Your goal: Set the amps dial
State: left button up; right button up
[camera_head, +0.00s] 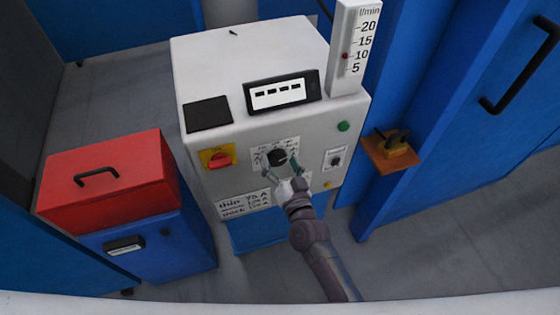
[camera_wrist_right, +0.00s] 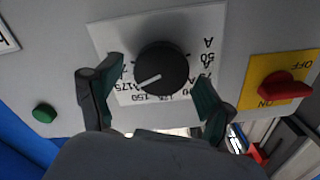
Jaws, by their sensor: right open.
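The amps dial is a round black knob (camera_head: 277,157) on a white scale plate on the front of the welder. In the right wrist view the dial (camera_wrist_right: 162,68) shows upside down, and its white pointer line points to the lower left, toward the printed 150 and 175 marks. My right gripper (camera_head: 281,168) is open at the dial. In the right wrist view its two fingers (camera_wrist_right: 158,78) stand on either side of the knob, with a gap visible on the left; contact on the right is unclear. My left gripper is not in view.
The red switch (camera_head: 220,159) on a yellow plate is left of the dial. A smaller knob (camera_head: 336,161) and green button (camera_head: 344,126) are right. A handwritten note (camera_head: 243,204) is below. A red toolbox (camera_head: 110,180) stands left; an orange shelf (camera_head: 390,153) is right.

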jog(key=v, duration=1.2)
jog(key=s+d+f+n+g+h, duration=0.1)
jog(key=s+d+f+g, duration=0.15)
jog(key=f, duration=0.75)
jog(key=s+d+f+n+g, duration=0.1)
jog(key=s+d+f+g, duration=0.2)
jog(key=f, duration=0.7)
jog(key=s+d+f+n+g+h, duration=0.1)
jog(key=s+d+f+g, duration=0.15)
jog(key=s+f, duration=0.45)
jog(key=s+d+f+g+h, duration=0.1)
jog(key=s+d+f+g, duration=0.3)
jog(key=s+f, duration=0.4)
jog(key=s+d+f+g+h, duration=0.2)
jog(key=s+d+f+g, duration=0.2)
jog(key=s, duration=0.9)
jog(key=d+f, duration=0.3)
jog(key=f, duration=0.2)
jog(key=shift+s+d+n+h, duration=0.2)
jog(key=shift+d+n+h, duration=0.1)
jog(key=shift+n, duration=0.1)
